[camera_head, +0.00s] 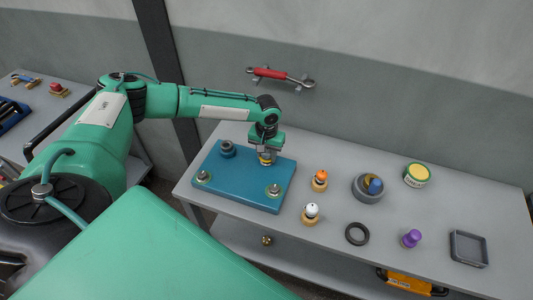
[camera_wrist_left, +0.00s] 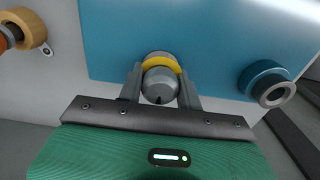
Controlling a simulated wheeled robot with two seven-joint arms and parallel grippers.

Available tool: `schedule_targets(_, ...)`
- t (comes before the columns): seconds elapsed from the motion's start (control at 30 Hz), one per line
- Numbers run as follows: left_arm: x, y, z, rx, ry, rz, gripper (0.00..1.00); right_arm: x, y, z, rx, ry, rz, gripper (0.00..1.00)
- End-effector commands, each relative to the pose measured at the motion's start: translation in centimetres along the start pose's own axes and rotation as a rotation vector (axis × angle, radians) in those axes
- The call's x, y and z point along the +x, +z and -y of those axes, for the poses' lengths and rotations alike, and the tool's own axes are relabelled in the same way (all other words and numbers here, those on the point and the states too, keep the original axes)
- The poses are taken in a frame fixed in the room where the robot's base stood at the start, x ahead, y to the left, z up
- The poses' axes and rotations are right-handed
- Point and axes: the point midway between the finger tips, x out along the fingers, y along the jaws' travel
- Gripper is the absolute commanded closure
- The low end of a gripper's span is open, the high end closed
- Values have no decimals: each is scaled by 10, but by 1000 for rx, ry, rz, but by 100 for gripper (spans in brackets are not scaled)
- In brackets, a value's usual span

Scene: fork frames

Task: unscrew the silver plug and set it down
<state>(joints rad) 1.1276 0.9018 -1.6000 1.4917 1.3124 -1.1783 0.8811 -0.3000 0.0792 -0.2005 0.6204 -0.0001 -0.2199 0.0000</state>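A blue plate (camera_head: 240,183) lies on the grey table. The silver plug (camera_wrist_left: 160,86), with a rounded silver head and a yellow ring, is at the plate's far right part; its yellow ring shows in the head view (camera_head: 266,159). My left gripper (camera_head: 267,149) points down over it. In the left wrist view its fingers (camera_wrist_left: 160,80) flank the silver head on both sides with no clear gap. The plug's lower end is hidden. The plate also bears a dark collar (camera_head: 227,149) and two fittings with metal centres (camera_head: 203,177), (camera_head: 273,190). My right gripper is out of view.
Right of the plate stand an orange-topped plug (camera_head: 320,180), a white-topped plug (camera_head: 310,213), a grey bowl (camera_head: 362,195) with a blue-topped piece, a yellow-green tin (camera_head: 417,175), a black ring (camera_head: 357,234), a purple-topped piece (camera_head: 411,239) and a dark square tray (camera_head: 455,250). Clear tabletop lies between them.

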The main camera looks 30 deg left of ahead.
Motion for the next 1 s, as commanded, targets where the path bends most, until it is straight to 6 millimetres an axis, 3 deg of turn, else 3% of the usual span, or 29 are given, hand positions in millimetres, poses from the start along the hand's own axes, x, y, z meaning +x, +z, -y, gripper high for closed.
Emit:
schedule_targets(0.03,0,0,0,0,0,0,79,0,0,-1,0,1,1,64)
schedule_targets(0.1,0,0,0,0,0,0,90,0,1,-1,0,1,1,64)
schedule_targets(0.27,0,0,0,-49,0,1,90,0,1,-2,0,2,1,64)
schedule_targets(1.0,0,0,0,-939,-1,1,90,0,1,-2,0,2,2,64)
